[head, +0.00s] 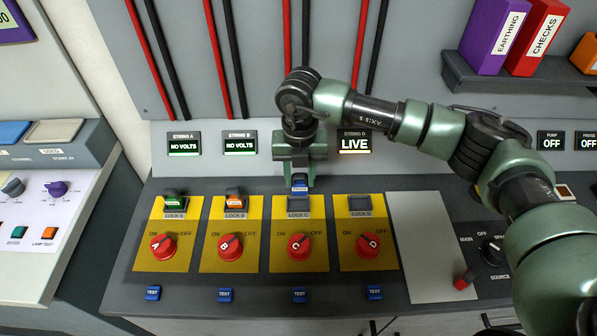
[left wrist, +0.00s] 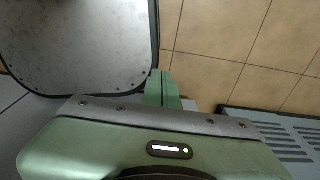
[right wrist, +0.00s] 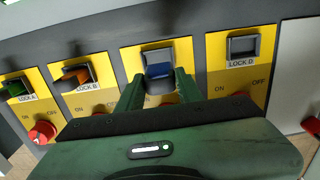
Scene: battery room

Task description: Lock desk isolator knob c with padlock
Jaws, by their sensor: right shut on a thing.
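My right gripper (head: 301,180) reaches down over lock bracket C (head: 299,205), shut on a small blue padlock (head: 300,187). In the right wrist view the blue padlock (right wrist: 158,70) sits between the fingertips, at the grey lock C bracket (right wrist: 157,50). I cannot tell whether its shackle is through the bracket. Red isolator knob C (head: 299,246) is on the yellow plate below, its grip slanted toward OFF. My left gripper (left wrist: 162,88) shows only in the left wrist view, fingers together, with nothing visible between them.
Lock A holds a green padlock (head: 174,200) and lock B an orange one (head: 235,200). Lock bracket D (head: 359,203) is empty. Display D (head: 355,143) reads LIVE. Display C is hidden behind my arm. Blue TEST buttons (head: 299,295) line the desk front. A bare grey panel (head: 430,245) lies right.

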